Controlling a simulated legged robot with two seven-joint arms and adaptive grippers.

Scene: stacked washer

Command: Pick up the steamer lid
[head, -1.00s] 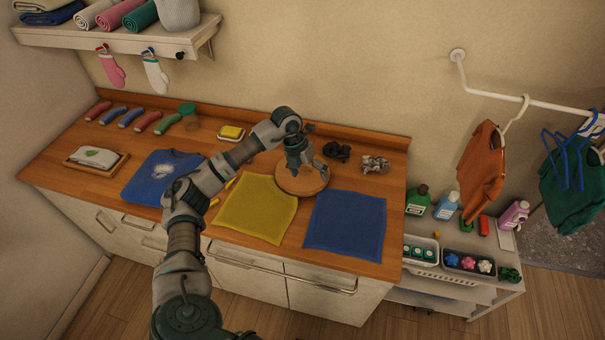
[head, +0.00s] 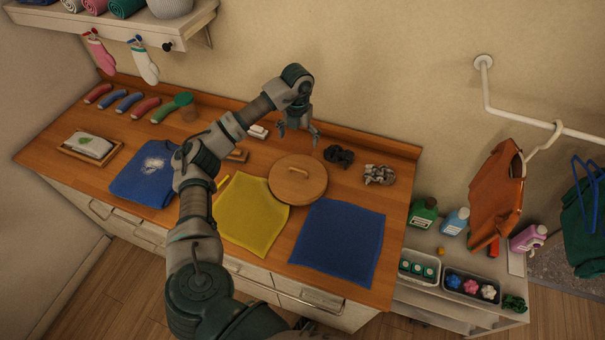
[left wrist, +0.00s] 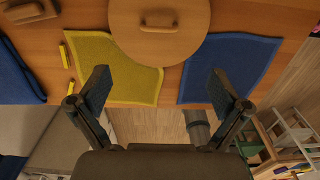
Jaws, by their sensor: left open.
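The steamer lid (head: 298,181) is a round, light-wood disc with a bar handle on top. It lies flat on the wooden counter, partly over the corners of the yellow cloth and the blue cloth. It also shows at the top of the left wrist view (left wrist: 165,45), its handle (left wrist: 158,22) facing up. My left gripper (head: 298,137) is open and empty, above the counter and behind the lid in the head view, its fingers pointing down and apart from the lid. In the left wrist view its two fingers (left wrist: 158,82) are spread wide. My right gripper is out of view.
A yellow cloth (head: 250,220) and a blue cloth (head: 340,240) lie flat in front. A dark crumpled bundle (head: 338,156) and a grey one (head: 379,174) lie right of the lid. A folded blue shirt (head: 145,175) and several rolled cloths lie left. A wall shelf (head: 120,35) hangs at upper left.

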